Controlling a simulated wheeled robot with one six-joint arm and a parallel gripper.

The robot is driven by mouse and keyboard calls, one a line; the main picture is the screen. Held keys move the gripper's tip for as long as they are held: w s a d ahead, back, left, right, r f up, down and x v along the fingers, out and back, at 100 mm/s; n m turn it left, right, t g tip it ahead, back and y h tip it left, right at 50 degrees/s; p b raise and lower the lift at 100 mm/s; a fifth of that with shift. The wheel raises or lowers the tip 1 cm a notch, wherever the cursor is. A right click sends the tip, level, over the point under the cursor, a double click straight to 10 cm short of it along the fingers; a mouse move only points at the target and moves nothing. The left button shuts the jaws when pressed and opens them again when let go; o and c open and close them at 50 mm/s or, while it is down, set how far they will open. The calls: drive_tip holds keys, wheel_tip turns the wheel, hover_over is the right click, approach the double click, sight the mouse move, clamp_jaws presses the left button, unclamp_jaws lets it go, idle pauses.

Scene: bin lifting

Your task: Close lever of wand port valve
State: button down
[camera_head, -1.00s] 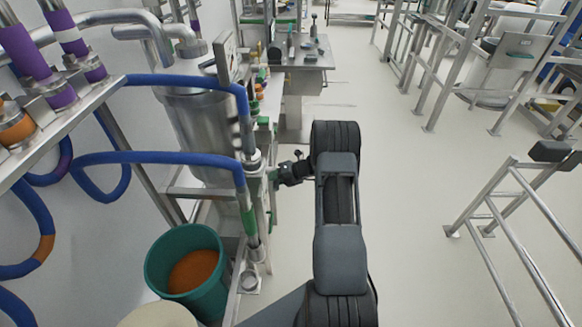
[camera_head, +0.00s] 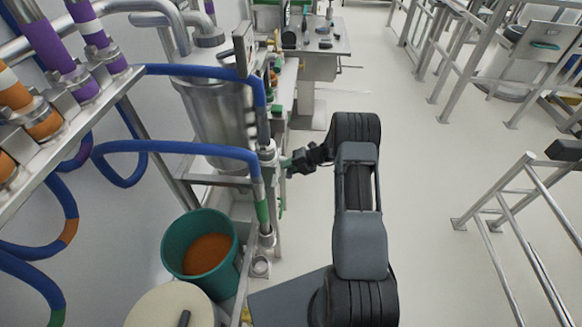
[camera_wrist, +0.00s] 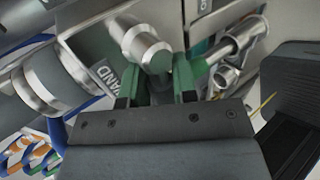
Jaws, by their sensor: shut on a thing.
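In the wrist view, a label reading "AND" (camera_wrist: 130,78), partly covered, sits beside a round-ended metal stub (camera_wrist: 150,52). Green parts show by both of my fingertips, and a dark green strip, apparently the valve's lever (camera_wrist: 158,96), lies between them. My gripper (camera_head: 288,163) is at the valve's right side, shut on what looks like this lever. It also shows from behind in the wrist view (camera_wrist: 156,102). The fingers hide much of the lever, so its angle is unclear.
Blue hoses (camera_head: 180,147) loop across to the left of the valve. A teal bucket (camera_head: 172,245) with orange contents stands below. A metal railing (camera_head: 500,205) stands at the right. The floor (camera_head: 430,170) between my arm and the railing is clear.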

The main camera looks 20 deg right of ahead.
drive_tip(key=c, duration=0.9)
unclamp_jaws()
drive_tip(key=shift+d, duration=0.1)
drive_tip(key=b+v, duration=0.2)
drive_tip(key=v, duration=1.1)
drive_tip(key=shift+s+d+r, duration=0.2)
drive_tip(key=shift+d, duration=0.05)
